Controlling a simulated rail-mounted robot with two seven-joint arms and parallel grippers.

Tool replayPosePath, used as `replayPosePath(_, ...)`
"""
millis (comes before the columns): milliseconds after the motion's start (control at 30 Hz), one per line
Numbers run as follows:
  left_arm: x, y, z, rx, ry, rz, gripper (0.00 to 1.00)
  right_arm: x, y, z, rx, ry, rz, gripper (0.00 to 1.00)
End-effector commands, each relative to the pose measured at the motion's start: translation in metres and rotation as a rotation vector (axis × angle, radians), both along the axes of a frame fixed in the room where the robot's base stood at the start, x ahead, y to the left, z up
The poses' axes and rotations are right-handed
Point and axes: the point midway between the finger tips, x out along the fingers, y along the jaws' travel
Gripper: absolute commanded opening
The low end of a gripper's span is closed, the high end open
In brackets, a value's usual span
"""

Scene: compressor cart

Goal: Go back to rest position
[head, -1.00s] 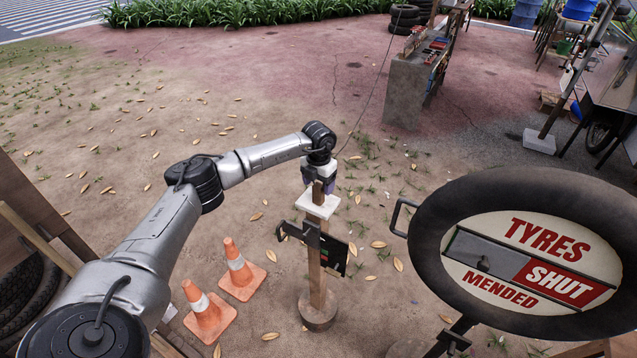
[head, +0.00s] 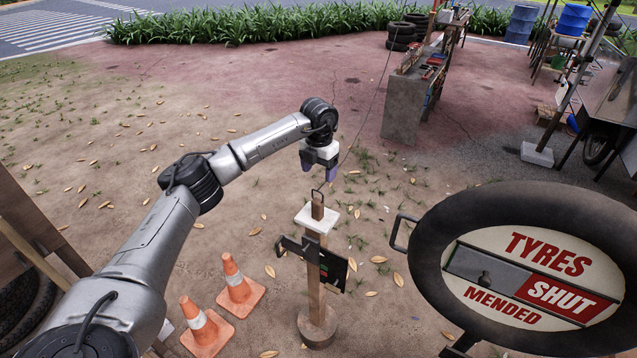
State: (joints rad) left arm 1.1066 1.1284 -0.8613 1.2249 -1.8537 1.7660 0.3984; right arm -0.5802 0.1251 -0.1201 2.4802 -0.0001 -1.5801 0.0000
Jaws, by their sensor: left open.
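My left gripper (head: 319,170) is open and empty. It points down, apart from and a little above the wooden post (head: 313,270). The post stands upright on a round base and has a white cap (head: 316,218) and a dark hook (head: 318,192) at its top. A dark bracket (head: 305,250) is fixed across the post below the cap. My right gripper is not in the picture.
A round tyre sign (head: 535,270) reading "TYRES MENDED SHUT" fills the lower right. Two orange cones (head: 238,285) stand left of the post. A concrete bench (head: 405,108) with tools and stacked tyres (head: 401,35) are farther back. Open ground lies left and behind.

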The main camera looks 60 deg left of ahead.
Motion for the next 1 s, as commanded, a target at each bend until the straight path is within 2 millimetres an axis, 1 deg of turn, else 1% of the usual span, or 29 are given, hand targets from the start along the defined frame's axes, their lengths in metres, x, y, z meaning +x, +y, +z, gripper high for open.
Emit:
replayPosePath(33,0.000,0.000,0.008,0.000,-0.002,0.000,0.72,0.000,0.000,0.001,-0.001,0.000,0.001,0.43)
replayPosePath(100,0.001,0.000,0.016,0.000,-0.002,0.000,0.72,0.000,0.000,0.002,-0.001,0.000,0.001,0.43)
replayPosePath(233,0.000,0.000,0.025,-0.001,-0.001,0.000,0.72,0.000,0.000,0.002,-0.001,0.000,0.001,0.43)
replayPosePath(400,0.000,0.000,0.030,0.000,0.000,0.000,0.72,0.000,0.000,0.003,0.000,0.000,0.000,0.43)
replayPosePath(667,0.000,0.000,0.030,-0.001,-0.001,-0.020,0.72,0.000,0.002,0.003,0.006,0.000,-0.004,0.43)
replayPosePath(767,0.014,0.000,0.030,0.002,-0.084,-0.045,0.72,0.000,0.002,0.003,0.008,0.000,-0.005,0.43)
replayPosePath(833,0.031,-0.001,0.032,0.004,-0.188,-0.067,0.72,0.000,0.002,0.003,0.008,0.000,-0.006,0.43)
replayPosePath(933,0.062,-0.007,0.042,-0.025,-0.395,-0.102,0.72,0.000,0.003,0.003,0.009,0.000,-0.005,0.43)
replayPosePath(1000,0.086,-0.016,0.055,-0.064,-0.561,-0.121,0.72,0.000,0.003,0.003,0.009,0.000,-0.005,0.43)
